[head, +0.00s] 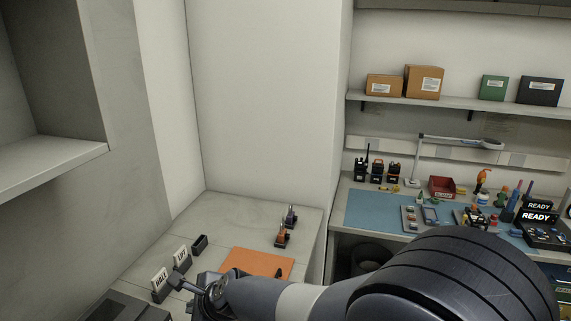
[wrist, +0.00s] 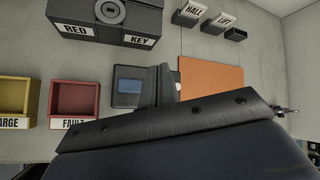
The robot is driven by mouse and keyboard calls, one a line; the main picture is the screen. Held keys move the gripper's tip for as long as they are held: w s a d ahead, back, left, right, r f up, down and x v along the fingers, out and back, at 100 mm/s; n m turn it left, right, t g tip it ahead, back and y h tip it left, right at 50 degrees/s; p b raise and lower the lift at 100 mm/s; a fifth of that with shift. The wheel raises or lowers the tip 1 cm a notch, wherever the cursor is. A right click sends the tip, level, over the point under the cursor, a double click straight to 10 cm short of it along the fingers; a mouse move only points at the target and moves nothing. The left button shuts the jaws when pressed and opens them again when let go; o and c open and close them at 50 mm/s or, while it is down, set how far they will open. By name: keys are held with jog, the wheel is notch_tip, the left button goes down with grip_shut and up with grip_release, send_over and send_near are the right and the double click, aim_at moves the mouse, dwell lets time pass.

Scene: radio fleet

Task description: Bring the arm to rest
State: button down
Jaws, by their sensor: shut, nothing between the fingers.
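My gripper (wrist: 160,84) shows in the wrist view as dark fingers closed together, with nothing between them. Its wide dark body fills the lower part of that view.
The left table (head: 215,225) holds an orange mat (head: 258,263), two handheld radios (head: 282,236), and HALL (head: 160,284) and LIFT (head: 181,258) holders. In the wrist view are a RED KEY box (wrist: 105,18), a yellow bin (wrist: 14,96) and a red FAULT bin (wrist: 75,100). A cluttered workbench (head: 375,211) stands right.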

jog(key=shift+r, duration=0.35)
dwell(0.3)
